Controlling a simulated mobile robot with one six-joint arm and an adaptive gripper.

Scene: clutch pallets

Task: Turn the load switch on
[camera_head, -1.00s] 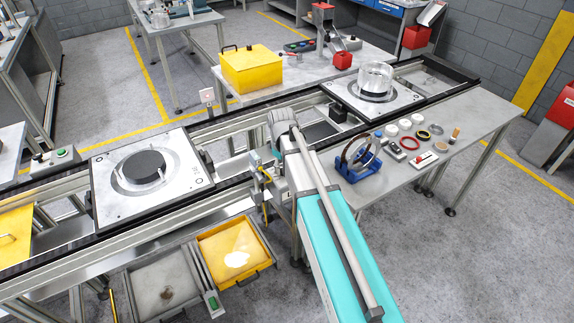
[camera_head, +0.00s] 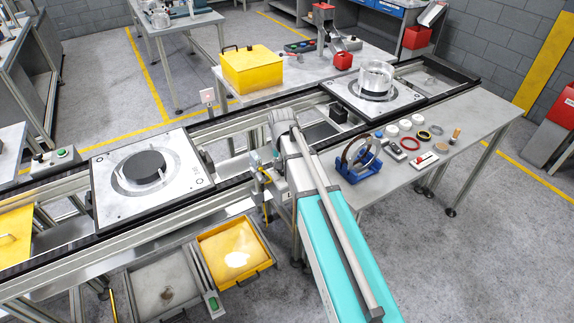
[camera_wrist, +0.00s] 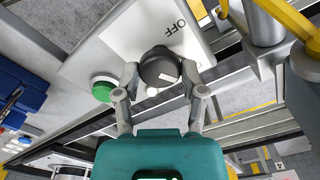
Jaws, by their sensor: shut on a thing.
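The load switch is a black round knob (camera_wrist: 155,62) on a pale box (camera_wrist: 110,50) lettered OFF, seen in the wrist view. The knob carries a white pointer line, and a white dot shows on the box beside it. My gripper (camera_wrist: 160,80) is shut on the knob, one finger on each side. The ON lettering is not visible. In the head view I cannot make out the held switch or the fingers clearly, near the end of my arm.
A green button (camera_wrist: 103,88) sits beside the knob on the same box. Yellow bars (camera_wrist: 285,15) and a grey cylinder (camera_wrist: 262,22) stand close at the right. In the head view, a conveyor bears a left pallet (camera_head: 110,205) and a right pallet (camera_head: 405,97).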

